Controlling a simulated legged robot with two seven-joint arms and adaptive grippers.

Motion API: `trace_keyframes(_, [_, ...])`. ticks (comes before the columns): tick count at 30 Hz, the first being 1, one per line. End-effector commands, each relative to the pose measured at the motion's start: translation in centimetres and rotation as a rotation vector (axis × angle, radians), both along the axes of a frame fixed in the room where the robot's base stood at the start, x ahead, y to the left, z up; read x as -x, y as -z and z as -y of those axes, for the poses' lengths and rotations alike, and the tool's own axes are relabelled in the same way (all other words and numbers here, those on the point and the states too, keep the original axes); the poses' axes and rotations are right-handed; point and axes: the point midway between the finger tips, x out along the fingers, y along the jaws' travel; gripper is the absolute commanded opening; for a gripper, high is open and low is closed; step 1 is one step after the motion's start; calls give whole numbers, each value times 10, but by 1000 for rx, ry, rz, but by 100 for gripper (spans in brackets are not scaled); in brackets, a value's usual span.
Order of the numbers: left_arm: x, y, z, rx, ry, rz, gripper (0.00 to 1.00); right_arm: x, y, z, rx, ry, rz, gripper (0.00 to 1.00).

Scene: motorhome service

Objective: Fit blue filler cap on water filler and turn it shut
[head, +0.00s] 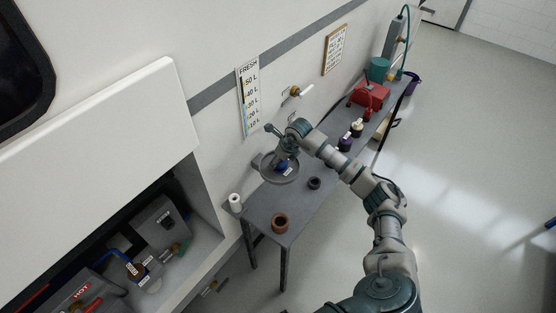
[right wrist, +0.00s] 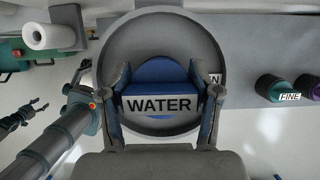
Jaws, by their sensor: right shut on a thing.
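A blue cap (right wrist: 158,72) with a white WATER label sits between the fingers of my right gripper (right wrist: 160,110), which is shut on it. In the head view my right gripper (head: 285,157) is over the near part of the bench, with a bit of blue at its fingers. A round grey dish (right wrist: 216,58) lies behind the cap; whether the cap touches it I cannot tell. Part of another white label shows by the right finger. I cannot make out the water filler. Dark claw-like fingers (right wrist: 22,117) at the left of the wrist view may be my left gripper; their state is unclear.
The narrow grey bench (head: 262,212) runs along the motorhome wall. It holds a white roll (head: 235,202), a brown ring (head: 280,223), a dark ring (head: 314,183), small jars (head: 346,143) and a red box (head: 368,95). A brass-tipped fitting (head: 293,92) projects from the wall. An open hatch gapes at left.

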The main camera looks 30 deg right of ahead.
Motion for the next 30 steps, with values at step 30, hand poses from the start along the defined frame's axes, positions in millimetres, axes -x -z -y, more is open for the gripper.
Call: trace_keyframes(30, [0, 6, 0, 0, 0, -1, 59, 0, 9, 0, 0, 1, -2, 28])
